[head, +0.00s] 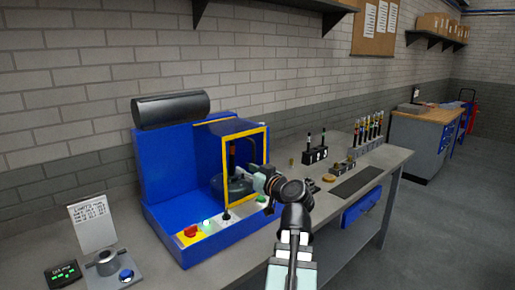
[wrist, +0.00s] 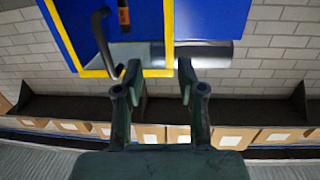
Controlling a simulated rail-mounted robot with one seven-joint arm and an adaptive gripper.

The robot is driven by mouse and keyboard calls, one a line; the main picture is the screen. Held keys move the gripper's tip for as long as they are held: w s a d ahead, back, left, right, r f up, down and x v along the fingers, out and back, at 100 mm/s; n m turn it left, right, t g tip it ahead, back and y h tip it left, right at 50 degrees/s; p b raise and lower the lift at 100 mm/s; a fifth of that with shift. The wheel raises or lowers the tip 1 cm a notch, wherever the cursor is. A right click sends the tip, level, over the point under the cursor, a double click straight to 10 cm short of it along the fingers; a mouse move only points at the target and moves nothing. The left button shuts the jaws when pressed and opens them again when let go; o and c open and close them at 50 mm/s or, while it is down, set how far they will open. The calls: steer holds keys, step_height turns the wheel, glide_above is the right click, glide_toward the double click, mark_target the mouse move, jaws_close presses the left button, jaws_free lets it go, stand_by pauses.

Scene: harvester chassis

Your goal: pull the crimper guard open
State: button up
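The crimper is a blue machine (head: 175,160). Its guard (head: 265,150) is a clear panel in a yellow frame, standing at the machine's right side. In the wrist view the yellow frame (wrist: 168,30) and a dark bent handle (wrist: 102,38) show close up. My gripper (wrist: 159,68) is open and empty. Its left finger is near the handle's lower end and its right finger is just right of the yellow edge; I cannot tell whether either touches. In the head view my gripper (head: 250,176) is in front of the guard, partly hidden by my wrist.
Red and green buttons (head: 190,231) line the machine's front. A black tool holder (head: 315,155), a rack of several pens (head: 369,140) and a dark mat (head: 357,181) lie to the right on the bench. A dial fixture (head: 106,263) stands at front left.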

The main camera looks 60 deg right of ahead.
steer(key=m+h, duration=0.1)
steer(key=h, duration=0.1)
glide_toward(254, 150)
steer(key=shift+p+x, duration=2.55)
steer(key=shift+x, duration=2.8)
jaws_close()
